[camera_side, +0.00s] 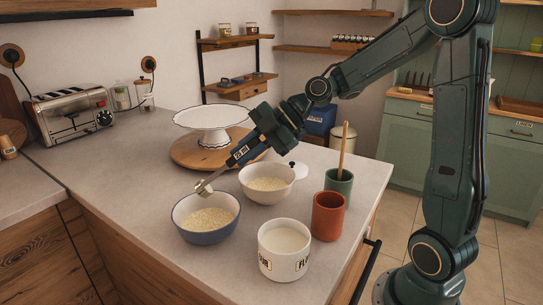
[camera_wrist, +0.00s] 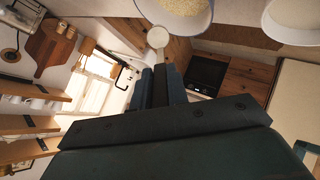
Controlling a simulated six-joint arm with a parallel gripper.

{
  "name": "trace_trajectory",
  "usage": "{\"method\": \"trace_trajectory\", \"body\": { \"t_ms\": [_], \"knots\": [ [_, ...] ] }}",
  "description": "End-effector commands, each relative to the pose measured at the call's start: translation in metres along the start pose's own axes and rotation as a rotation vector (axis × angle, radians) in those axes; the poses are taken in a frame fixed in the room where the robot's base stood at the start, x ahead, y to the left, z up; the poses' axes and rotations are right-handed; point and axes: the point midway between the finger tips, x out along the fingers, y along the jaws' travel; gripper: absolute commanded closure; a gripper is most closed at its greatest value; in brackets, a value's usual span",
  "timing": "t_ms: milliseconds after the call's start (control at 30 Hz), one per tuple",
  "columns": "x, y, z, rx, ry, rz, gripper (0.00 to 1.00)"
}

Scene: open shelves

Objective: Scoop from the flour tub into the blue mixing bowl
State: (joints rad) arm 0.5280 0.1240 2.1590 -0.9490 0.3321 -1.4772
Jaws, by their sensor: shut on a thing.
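The blue mixing bowl (camera_side: 183,232) stands on the counter with pale, grainy contents; it also shows at the top of the wrist view (camera_wrist: 202,22). The white flour tub (camera_side: 268,267), labelled FLOUR and holding white flour, stands to its right, nearer the camera. My gripper (camera_side: 233,163) is shut on a small scoop (camera_side: 204,188), tilted downward. The scoop's head is above the far rim of the blue bowl, and is a pale round shape in the wrist view (camera_wrist: 157,38). I cannot tell what the scoop contains.
A cream bowl (camera_side: 267,196) with pale contents stands behind and right of the blue bowl. A red cup (camera_side: 328,217) and a green cup (camera_side: 339,181) with a wooden stick stand further right. A white cake stand (camera_side: 212,118) is behind.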

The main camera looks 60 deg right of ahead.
Motion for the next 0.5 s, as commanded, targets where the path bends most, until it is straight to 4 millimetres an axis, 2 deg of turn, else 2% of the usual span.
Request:
{"method": "trace_trajectory", "body": {
  "t_ms": [500],
  "knots": [
    [0.002,-0.024,0.026,0.008,0.231,0.208,1.00]
  ]
}}
